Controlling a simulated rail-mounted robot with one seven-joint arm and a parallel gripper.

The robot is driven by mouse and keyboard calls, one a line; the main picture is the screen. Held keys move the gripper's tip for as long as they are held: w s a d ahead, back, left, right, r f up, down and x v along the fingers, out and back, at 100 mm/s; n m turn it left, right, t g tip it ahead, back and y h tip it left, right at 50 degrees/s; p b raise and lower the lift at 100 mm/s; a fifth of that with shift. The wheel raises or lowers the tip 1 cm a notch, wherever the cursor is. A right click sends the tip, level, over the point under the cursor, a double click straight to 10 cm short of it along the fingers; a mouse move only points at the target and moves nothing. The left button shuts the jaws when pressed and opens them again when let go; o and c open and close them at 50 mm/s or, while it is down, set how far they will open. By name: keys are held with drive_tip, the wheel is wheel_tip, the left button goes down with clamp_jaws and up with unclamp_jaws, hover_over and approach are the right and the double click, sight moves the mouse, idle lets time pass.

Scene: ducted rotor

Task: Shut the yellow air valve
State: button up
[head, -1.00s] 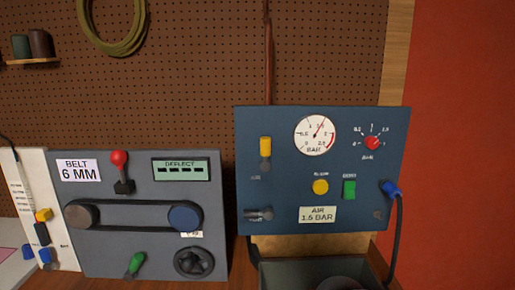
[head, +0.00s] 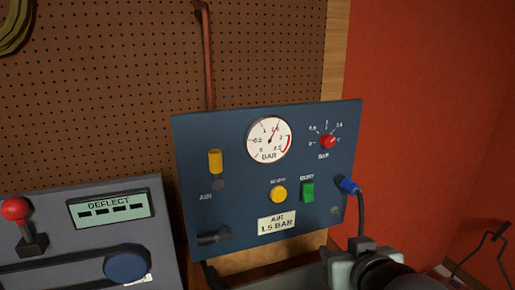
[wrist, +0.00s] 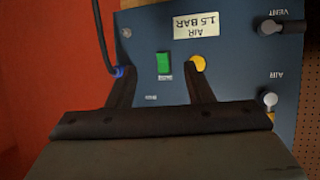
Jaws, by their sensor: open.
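The yellow air valve (head: 215,161) is on the left of the blue air panel, above the label AIR. Its yellow handle points up from a grey pivot (head: 218,185). In the wrist view the panel appears upside down, and the valve's pivot (wrist: 270,98) is at the right, with its handle mostly hidden behind my gripper. My gripper (wrist: 158,70) is open and empty, its two fingers apart in front of the green button and yellow knob. In the head view part of my arm's end shows at the lower right; its fingertips are not clear there.
The blue panel (head: 240,228) also holds a pressure gauge (head: 269,140), a red dial (head: 327,141), a yellow knob (head: 278,194), a green button (head: 307,192) and a dark vent lever (head: 214,236). A blue hose plug (head: 349,186) sticks out at its right edge. A grey belt panel (head: 70,220) stands left.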

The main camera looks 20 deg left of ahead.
drive_tip(key=s+a+r+n+y, duration=0.2)
drive_tip(key=a+r+y, duration=0.2)
drive_tip(key=a+r, duration=0.2)
drive_tip(key=n+y, duration=0.3)
drive_tip(key=y, duration=0.2)
approach(218, 157)
drive_tip(key=shift+g, duration=0.4)
drive_tip(key=p+x, duration=0.1)
drive_tip(key=x, duration=0.5)
drive_tip(key=p+x, duration=0.1)
drive_tip(key=x, duration=0.2)
drive_tip(key=shift+w+r+p, duration=0.1)
drive_tip(key=shift+r+p, duration=0.2)
drive_tip(key=shift+d, duration=0.1)
clamp_jaws()
